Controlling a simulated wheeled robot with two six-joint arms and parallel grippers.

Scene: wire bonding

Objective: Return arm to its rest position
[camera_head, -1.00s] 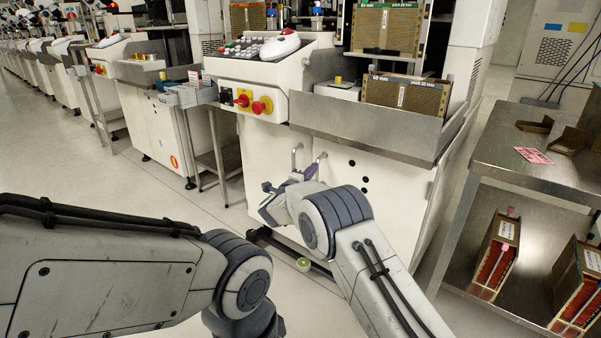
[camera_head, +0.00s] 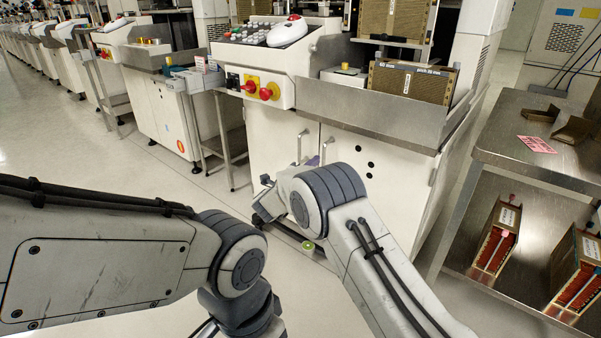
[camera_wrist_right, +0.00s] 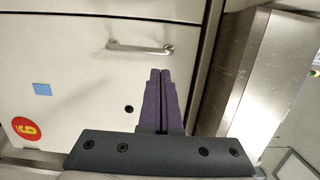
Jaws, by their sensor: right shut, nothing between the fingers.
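My right arm comes in from the lower right of the head view. Its wrist hides most of my right gripper, and only a bit of the purple fingers (camera_head: 313,161) shows beyond it, in front of the machine's white cabinet (camera_head: 390,200). In the right wrist view the two purple fingers (camera_wrist_right: 160,72) lie side by side, shut, with nothing held. They point toward the white cabinet front below a metal handle (camera_wrist_right: 140,48). My left arm is at the lower left of the head view, bent down; its gripper is out of frame.
A metal trough (camera_head: 375,115) holding a brown magazine (camera_head: 412,82) juts out above my right wrist. A steel cart (camera_head: 495,130) with brown brackets and magazines on its lower shelf stands at the right. Open floor (camera_head: 70,145) lies left.

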